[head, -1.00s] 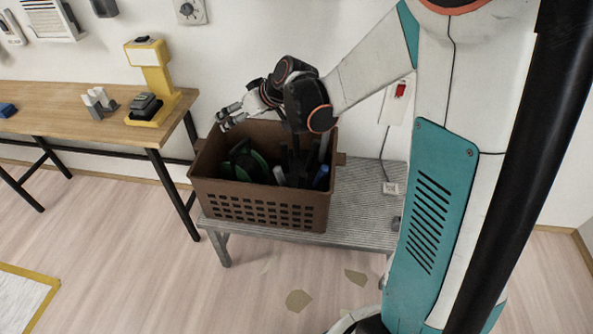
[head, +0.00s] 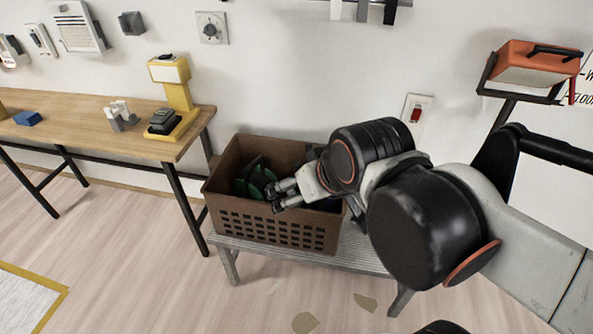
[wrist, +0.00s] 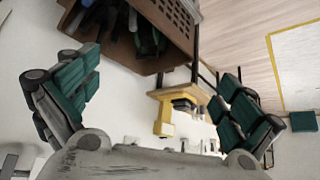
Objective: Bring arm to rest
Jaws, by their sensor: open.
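My gripper (head: 283,196) is in the middle of the head view, in front of the brown crate's opening as seen from there. In the wrist view my gripper (wrist: 160,105) has its two green-padded fingers spread wide, with nothing between them. My arm covers the right part of the crate (head: 270,226). The crate also shows at the top of the wrist view (wrist: 178,22). I cannot tell the exact gap between the fingers and the crate.
The crate holds dark and green items (head: 256,176) and stands on a grey ribbed bench (head: 300,257). A wooden table (head: 75,128) with a yellow device (head: 178,97) is at left. An orange work lamp (head: 537,65) stands at right. Floor scraps (head: 305,322) lie in front.

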